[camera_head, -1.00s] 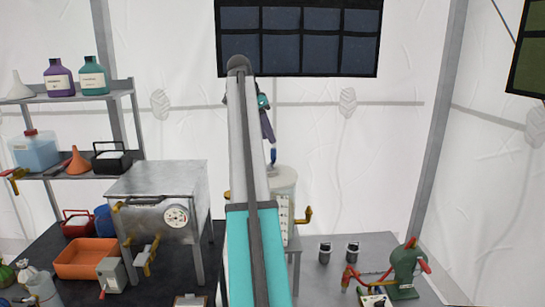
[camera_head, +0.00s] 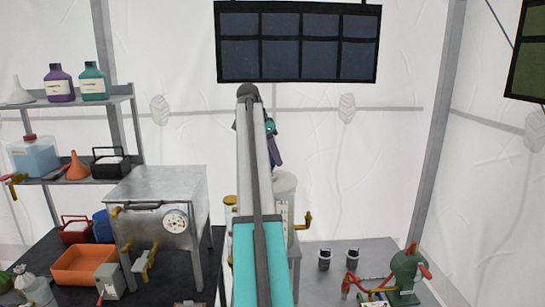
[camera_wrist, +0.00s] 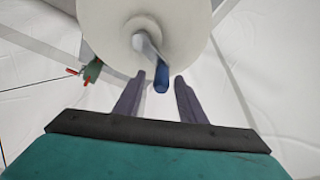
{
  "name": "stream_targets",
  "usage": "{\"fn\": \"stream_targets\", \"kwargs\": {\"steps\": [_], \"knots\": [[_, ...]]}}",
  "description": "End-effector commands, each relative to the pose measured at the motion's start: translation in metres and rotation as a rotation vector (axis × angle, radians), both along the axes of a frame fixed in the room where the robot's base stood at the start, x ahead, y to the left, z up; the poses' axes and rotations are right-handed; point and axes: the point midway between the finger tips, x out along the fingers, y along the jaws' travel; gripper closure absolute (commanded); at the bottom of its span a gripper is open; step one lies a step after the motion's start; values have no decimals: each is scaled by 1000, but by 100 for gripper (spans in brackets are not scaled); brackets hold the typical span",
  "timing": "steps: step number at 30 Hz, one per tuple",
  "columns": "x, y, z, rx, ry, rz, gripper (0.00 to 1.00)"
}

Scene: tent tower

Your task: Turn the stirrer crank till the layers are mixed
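The stirrer drum (camera_head: 286,184) is a white cylinder on a stand in the head view, partly hidden behind my arm. In the wrist view its round white lid (camera_wrist: 185,32) carries a grey crank arm (camera_wrist: 150,48) with a blue handle (camera_wrist: 161,84). My gripper (camera_wrist: 161,77) is open, with its two dark fingers on either side of the handle's end and gaps showing. In the head view my gripper (camera_head: 275,156) is just above the drum and hides the handle. A pale gauge strip (camera_head: 285,217) shows on the drum's front; its layers are too small to tell.
A brass tap (camera_head: 306,221) sticks out at the drum's right. Two dark cups (camera_head: 338,258) and a green hand-cranked device (camera_head: 405,277) stand on the right table. A metal box (camera_head: 160,200) stands left of the drum.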

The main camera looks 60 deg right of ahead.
Motion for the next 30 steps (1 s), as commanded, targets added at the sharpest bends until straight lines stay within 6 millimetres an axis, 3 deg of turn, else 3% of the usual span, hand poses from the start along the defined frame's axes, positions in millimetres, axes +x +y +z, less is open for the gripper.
{"fn": "stream_targets", "kwargs": {"steps": [2,9,20,30], "knots": [[0,0,0,0,0,0,63],[0,1,0,0,0,1,100],[2,2,0,3,1,32,100],[10,6,-1,2,0,201,100]]}}
